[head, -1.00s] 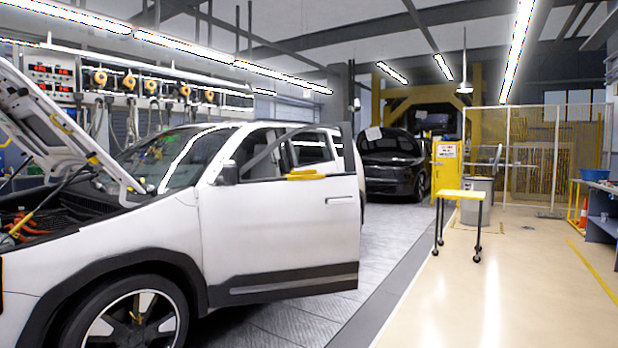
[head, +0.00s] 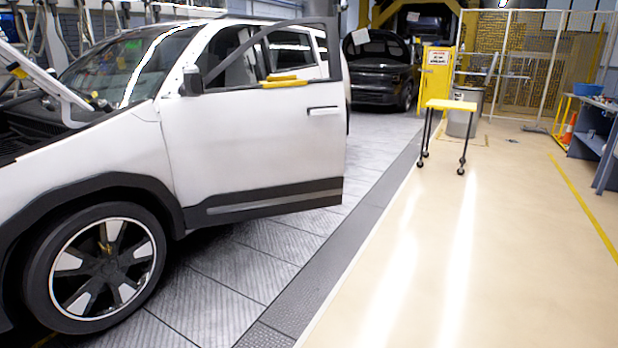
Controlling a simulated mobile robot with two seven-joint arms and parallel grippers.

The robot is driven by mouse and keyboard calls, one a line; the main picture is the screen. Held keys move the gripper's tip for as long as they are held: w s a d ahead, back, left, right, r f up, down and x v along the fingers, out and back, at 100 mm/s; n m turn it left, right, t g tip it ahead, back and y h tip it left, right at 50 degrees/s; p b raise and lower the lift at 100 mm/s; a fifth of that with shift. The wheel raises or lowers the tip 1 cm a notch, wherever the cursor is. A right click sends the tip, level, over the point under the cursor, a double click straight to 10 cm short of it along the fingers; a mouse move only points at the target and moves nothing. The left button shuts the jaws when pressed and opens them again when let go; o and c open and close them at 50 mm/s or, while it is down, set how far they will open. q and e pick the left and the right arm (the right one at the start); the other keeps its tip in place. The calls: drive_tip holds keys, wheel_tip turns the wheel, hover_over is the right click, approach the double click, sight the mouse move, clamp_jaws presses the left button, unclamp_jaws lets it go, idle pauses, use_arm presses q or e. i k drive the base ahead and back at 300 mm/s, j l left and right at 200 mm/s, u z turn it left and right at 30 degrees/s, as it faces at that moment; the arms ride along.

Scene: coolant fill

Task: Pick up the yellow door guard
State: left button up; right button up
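The yellow door guard (head: 284,84) sits on the top edge of the open front door (head: 250,150) of the white car, at the window sill. It shows as a yellow strip with a smaller yellow piece over it. The car stands at the left with its hood raised. Neither of my grippers shows in the head view, and the door guard is well away from me.
A yellow-topped wheeled cart (head: 450,104) stands right of the car, with a grey bin (head: 462,122) behind it. A black car (head: 382,72) is at the back. A workbench (head: 598,125) is at the far right. The beige floor (head: 480,260) in front is clear.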

sight(283, 80)
drive_tip(key=i, duration=3.3)
drive_tip(key=i+l+u, duration=0.15)
drive_tip(key=i, duration=0.5)
drive_tip(key=i+l+u, duration=0.2)
drive_tip(key=i, duration=0.45)
drive_tip(key=j, duration=0.1)
